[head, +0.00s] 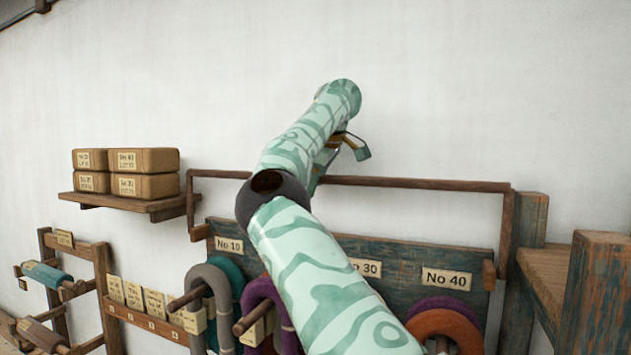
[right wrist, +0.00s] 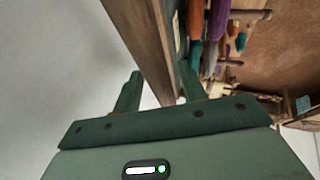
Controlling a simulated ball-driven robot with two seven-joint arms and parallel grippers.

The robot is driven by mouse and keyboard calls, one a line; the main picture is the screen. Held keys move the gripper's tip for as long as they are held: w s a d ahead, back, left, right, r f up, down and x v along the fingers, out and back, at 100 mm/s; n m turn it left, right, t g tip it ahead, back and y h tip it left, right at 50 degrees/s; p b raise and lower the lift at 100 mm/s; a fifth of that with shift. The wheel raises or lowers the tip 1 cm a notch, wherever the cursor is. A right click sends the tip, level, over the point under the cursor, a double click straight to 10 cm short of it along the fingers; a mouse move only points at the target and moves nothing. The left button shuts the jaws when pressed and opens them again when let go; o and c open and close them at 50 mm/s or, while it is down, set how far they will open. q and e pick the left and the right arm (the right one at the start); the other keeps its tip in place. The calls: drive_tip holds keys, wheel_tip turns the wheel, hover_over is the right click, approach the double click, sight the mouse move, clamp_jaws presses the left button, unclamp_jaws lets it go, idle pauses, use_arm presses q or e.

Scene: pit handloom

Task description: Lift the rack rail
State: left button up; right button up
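The rack rail (head: 420,183) is a thin brown wooden bar with bent-down ends, spanning the top of the yarn rack in front of the white wall. In the right wrist view the rail (right wrist: 145,40) runs from the top edge down toward the gap between my fingers. My right gripper (head: 343,150) is at the rail's middle, partly hidden by my own arm. Its fingers (right wrist: 158,86) stand apart in the right wrist view, one on each side of the rail's line. I cannot tell whether they touch it. My left gripper is not in view.
The rack board (head: 400,265) bears number labels and pegs with grey, purple and orange yarn hanks (head: 450,325). A shelf (head: 150,207) with boxes (head: 145,160) is at the left. A wooden post (head: 590,290) stands at the right. The wall above is clear.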

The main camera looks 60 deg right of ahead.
drive_tip(key=shift+r, duration=0.1)
drive_tip(key=shift+s+a+r, duration=0.15)
drive_tip(key=shift+r, duration=0.15)
drive_tip(key=v, duration=1.5)
drive_tip(key=shift+r, duration=0.2)
